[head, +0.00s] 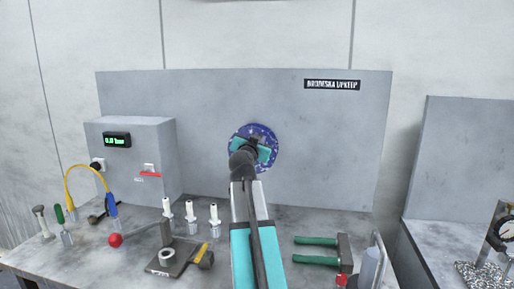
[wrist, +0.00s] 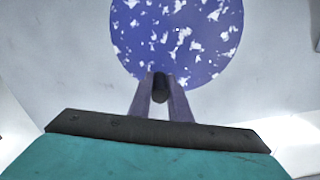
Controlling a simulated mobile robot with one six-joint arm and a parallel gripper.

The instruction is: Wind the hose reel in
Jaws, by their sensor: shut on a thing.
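The hose reel is a round blue disc (head: 270,137) with white specks, mounted on the grey back panel. It fills the top of the wrist view (wrist: 200,40). My gripper (head: 258,143) is in front of the disc and hides its middle in the head view. In the wrist view my gripper's two fingers (wrist: 160,92) are closed on a short dark crank knob (wrist: 160,82) near the disc's lower edge. No hose shows on the reel.
A grey box (head: 145,165) with a green "0.0 bar" display stands at left. The panel around the disc is clear.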

